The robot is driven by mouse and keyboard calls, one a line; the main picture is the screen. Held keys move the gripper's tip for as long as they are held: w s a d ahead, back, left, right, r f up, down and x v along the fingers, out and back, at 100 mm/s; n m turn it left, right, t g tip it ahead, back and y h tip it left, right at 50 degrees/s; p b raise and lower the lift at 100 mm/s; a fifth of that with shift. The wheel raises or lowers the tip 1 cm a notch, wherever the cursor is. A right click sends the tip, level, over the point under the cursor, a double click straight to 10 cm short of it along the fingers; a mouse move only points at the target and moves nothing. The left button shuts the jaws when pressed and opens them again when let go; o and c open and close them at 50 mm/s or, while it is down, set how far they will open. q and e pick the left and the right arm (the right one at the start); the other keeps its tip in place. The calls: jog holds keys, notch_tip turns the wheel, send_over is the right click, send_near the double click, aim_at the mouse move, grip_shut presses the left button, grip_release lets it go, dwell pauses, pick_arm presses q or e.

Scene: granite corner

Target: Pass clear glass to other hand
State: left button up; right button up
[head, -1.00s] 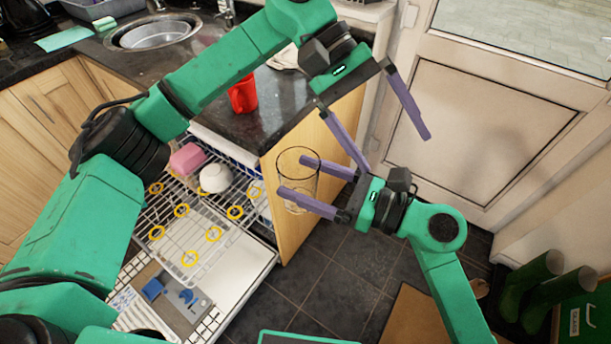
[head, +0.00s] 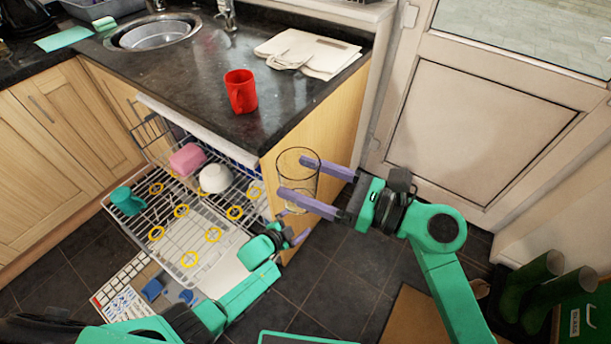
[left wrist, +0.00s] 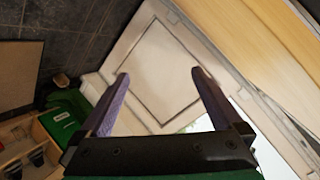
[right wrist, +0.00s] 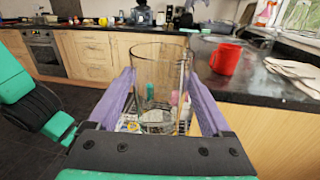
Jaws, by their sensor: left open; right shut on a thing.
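The clear glass (head: 298,182) is upright between the purple fingers of my right gripper (head: 297,177). That gripper is shut on it and holds it in the air in front of the wooden end panel. The glass also fills the middle of the right wrist view (right wrist: 158,85). My left gripper (head: 293,228) is low in the head view, below the glass and apart from it, partly hidden by its own wrist. In the left wrist view its fingers (left wrist: 160,75) are spread and empty, and the glass does not show there.
The pulled-out dishwasher rack (head: 190,258) holds a white bowl (head: 214,178), a pink item (head: 187,158) and a teal cup (head: 127,201). A red mug (head: 240,92) and a cloth bag (head: 305,54) are on the dark counter. Green boots (head: 535,285) stand right.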

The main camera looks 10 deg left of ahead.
pick_arm(q)
jog(key=s+a+f+n+g+y, duration=0.25)
jog(key=s+a+f, duration=0.3)
jog(key=s, duration=0.35)
jog(key=s+a+f+n+g+y, duration=0.1)
jog(key=s+a+f+n+g, duration=0.1)
jog(key=s+a+f+n, duration=0.4)
jog(key=s+a+f+n+g+y, duration=0.1)
jog(key=s+a+f+g+y, duration=0.15)
jog(key=s+f, duration=0.65)
jog(key=s+a+n+g, duration=0.3)
jog(key=s+a, duration=0.1)
jog(key=s, duration=1.1)
jog(key=shift+s+f+y, duration=0.2)
jog(key=shift+f+y, duration=0.05)
jog(key=shift+y, duration=0.05)
